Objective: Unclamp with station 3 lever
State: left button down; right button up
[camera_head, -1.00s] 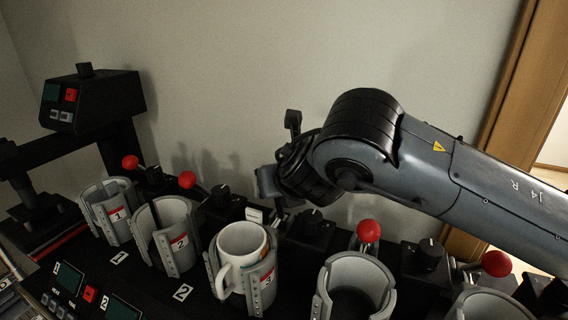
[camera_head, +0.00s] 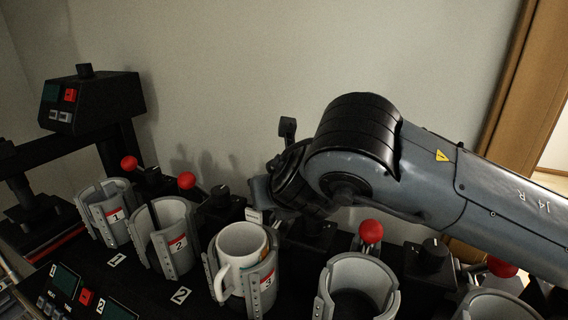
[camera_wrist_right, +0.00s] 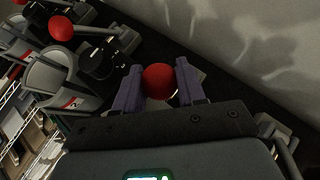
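The white mug (camera_head: 233,268) stands in the grey clamp labelled 3 (camera_head: 262,291) in the head view, its handle toward the front left. My right gripper (camera_wrist_right: 160,84) is low behind that clamp; in the head view my own arm and wrist mostly hide its fingers. In the right wrist view its two purple fingers stand on either side of a red lever ball (camera_wrist_right: 159,81), very near or touching it. I cannot tell whether they squeeze it. The station 3 lever does not show clearly in the head view. My left gripper is not in view.
Clamps 1 (camera_head: 105,222) and 2 (camera_head: 164,246) stand to the left, with red balls (camera_head: 187,180) behind them. Another empty clamp (camera_head: 357,276) with its red ball (camera_head: 371,231) is to the right. Black knobs (camera_head: 431,256) stand between stations. The wall is close behind.

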jog(key=o, duration=0.4)
jog(key=shift+r, duration=0.1)
jog(key=shift+s+d+r+p, duration=0.1)
jog(key=shift+s+r+p, duration=0.1)
jog(key=shift+r+p, duration=0.45)
jog(key=shift+s+d+r+p, duration=0.1)
jog(key=shift+s+r+p, duration=0.1)
jog(key=shift+r, duration=0.7)
jog(key=r, duration=0.1)
jog(key=r+p, duration=0.1)
jog(key=r, duration=0.1)
jog(key=shift+s+d, duration=0.1)
jog(key=shift+s, duration=0.25)
jog(key=shift+s+r, duration=0.1)
